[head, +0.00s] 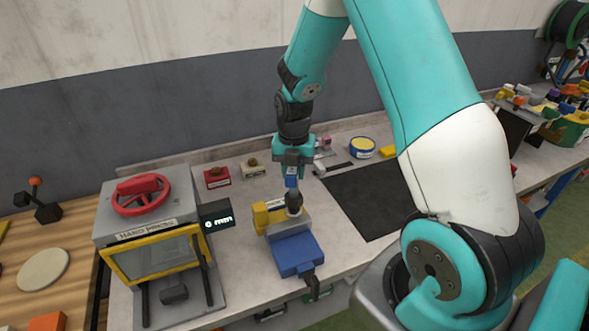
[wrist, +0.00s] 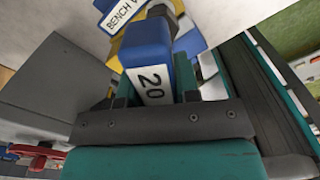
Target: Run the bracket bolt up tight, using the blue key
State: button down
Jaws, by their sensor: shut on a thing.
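My gripper (head: 291,170) is shut on the blue key (head: 291,182), above the bench vise. In the wrist view the key (wrist: 148,48) is a blue block with a white "20" label, between the fingers of my gripper (wrist: 152,100). The key points down at a dark rounded piece (head: 294,203) on top of the vise. I cannot tell whether that piece is the key's socket or the bracket bolt's head. The key hides most of the bolt and bracket, and contact is not clear.
The blue and yellow bench vise (head: 297,254) stands at the bench's front edge. A hand press (head: 152,240) with a red wheel stands close on its left. A black mat (head: 365,200) lies to the right. Small red (head: 216,177) and cream (head: 253,170) blocks sit behind.

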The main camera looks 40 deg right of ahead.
jog(key=shift+f+b, duration=0.8)
jog(key=shift+f, duration=0.4)
dwell(0.4)
dwell(0.3)
jog(key=m, duration=0.5)
jog(key=m, duration=0.5)
jog(key=shift+s+p, duration=0.1)
jog(key=shift+p, duration=0.2)
jog(key=shift+m, duration=0.3)
